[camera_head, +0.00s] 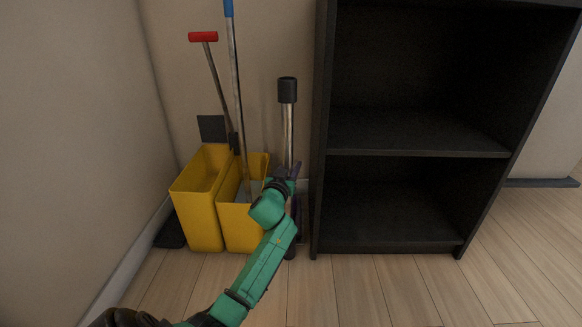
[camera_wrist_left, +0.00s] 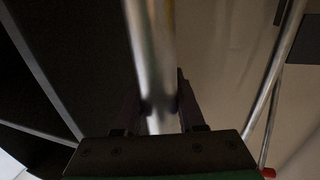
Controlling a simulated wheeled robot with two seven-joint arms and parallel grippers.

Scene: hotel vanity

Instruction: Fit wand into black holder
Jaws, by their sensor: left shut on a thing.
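The wand is a shiny metal tube (camera_head: 288,135) with a black sleeve at its top, standing near upright between the yellow buckets and the black shelf. My left gripper (camera_head: 285,178) is shut around its middle. In the left wrist view the tube (camera_wrist_left: 152,55) runs between the two dark fingers of my left gripper (camera_wrist_left: 158,105). Its lower part is mostly hidden behind my green arm, with a dark end showing near the floor. I cannot clearly identify the black holder; dark parts beside the wand's lower end are partly hidden. My right gripper is not in view.
Two yellow buckets (camera_head: 196,208) stand left of the wand, with a red-handled tool (camera_head: 203,37) and a blue-topped pole (camera_head: 229,10) leaning there. A black shelf (camera_head: 418,152) with empty compartments stands close on the right. Wooden floor (camera_head: 400,290) in front is clear.

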